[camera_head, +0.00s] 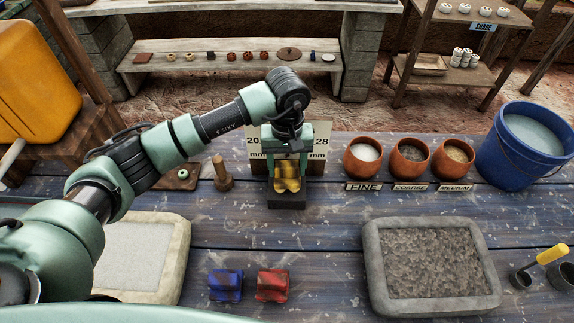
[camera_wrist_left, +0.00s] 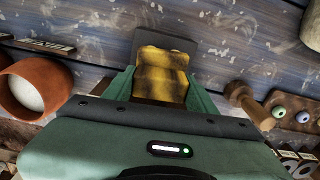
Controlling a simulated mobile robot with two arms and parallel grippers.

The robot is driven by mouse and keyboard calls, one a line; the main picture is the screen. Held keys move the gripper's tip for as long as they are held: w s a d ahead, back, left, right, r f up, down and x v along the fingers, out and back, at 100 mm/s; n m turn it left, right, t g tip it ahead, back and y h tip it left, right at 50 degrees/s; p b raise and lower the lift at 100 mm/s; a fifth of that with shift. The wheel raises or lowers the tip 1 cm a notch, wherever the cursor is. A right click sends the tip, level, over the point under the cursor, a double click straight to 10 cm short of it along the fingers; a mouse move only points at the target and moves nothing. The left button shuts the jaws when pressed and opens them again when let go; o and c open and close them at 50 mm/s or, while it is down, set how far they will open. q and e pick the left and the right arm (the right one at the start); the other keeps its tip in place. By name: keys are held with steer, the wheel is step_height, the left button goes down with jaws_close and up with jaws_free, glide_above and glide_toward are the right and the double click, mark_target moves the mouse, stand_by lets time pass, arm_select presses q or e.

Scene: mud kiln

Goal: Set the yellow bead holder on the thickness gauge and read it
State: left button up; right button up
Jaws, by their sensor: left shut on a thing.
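The yellow bead holder (camera_head: 287,184) is between the fingers of my left gripper (camera_head: 287,176), which is shut on it. In the left wrist view the holder (camera_wrist_left: 162,72) shows yellow with dark smudges, between the green fingers. The thickness gauge has a dark block base (camera_head: 287,201) and a pale board (camera_head: 318,150) behind it marked with numbers and "mm". The holder is over the base; I cannot tell whether it touches it. My gripper hides the middle of the board. My right gripper is not in view.
A blue holder (camera_head: 225,284) and a red holder (camera_head: 272,284) lie in front. Stone-rimmed trays stand left (camera_head: 181,245) and right (camera_head: 373,262). A wooden peg (camera_head: 222,176) is left of the gauge. Clay pots (camera_head: 362,160) and a blue bucket (camera_head: 520,165) stand right.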

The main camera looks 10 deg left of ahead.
arm_select(q)
steer(key=shift+r+p, duration=1.15)
steer(key=shift+r, duration=2.35)
steer(key=s+a+r+m, duration=0.1)
steer(key=s+a+r, duration=0.1)
steer(key=s+a, duration=0.2)
steer(key=s+a+r+m, duration=0.2)
steer(key=s+a+r, duration=0.1)
steer(key=s, duration=0.8)
steer(key=shift+a+r, duration=0.15)
steer(key=shift+a, duration=0.5)
